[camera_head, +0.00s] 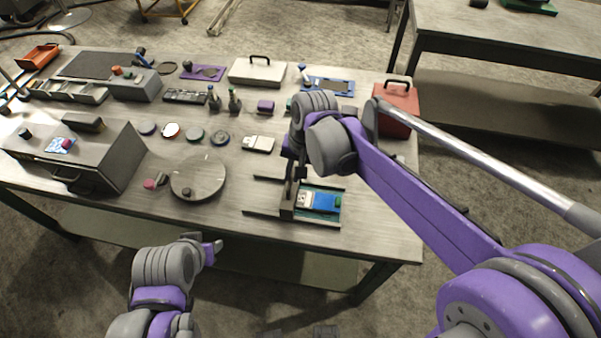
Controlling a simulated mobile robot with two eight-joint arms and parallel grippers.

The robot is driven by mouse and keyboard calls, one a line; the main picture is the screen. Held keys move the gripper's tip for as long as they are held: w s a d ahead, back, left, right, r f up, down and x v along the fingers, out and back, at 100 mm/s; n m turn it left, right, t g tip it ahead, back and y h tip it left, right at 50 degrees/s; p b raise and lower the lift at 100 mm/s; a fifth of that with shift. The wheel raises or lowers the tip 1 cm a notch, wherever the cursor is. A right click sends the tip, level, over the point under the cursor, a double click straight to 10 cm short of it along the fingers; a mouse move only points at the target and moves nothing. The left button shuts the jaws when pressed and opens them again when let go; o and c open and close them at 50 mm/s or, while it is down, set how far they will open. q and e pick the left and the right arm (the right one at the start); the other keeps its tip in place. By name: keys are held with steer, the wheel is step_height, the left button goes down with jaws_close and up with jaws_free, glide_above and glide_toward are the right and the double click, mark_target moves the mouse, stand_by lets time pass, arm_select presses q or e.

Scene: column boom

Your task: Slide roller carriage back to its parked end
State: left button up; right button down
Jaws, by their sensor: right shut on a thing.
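The roller carriage (287,205) is a dark upright block across a flat metal bed (265,213) near the table's front right. The bed has rails along its far and near sides. A blue and white card-like piece (322,202) lies on the bed just right of the carriage. My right gripper (291,184) comes down from above and is shut on the carriage's upper part; my wrist partly hides its fingers. My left gripper (214,249) is in front of the table's near edge, apart from everything; its fingers are too small to read.
A round grey turntable (198,177) stands left of the bed, and a large grey box (78,157) farther left. A white and grey device (258,143) lies behind the bed. A red toolbox (398,108) stands at the back right. The table (385,225) is clear right of the bed.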

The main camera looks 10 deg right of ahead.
steer(key=w+a, duration=0.2)
steer(key=a, duration=0.6)
steer(key=shift+w+a, duration=0.2)
steer(key=shift+a, duration=0.1)
steer(key=c, duration=0.9)
jaws_free()
steer(key=shift+w+a, duration=0.1)
steer(key=shift+a, duration=0.05)
step_height(320, 180, up, 11)
steer(key=d, duration=0.2)
steer(key=shift+s+f, duration=0.15)
steer(key=shift+s, duration=0.2)
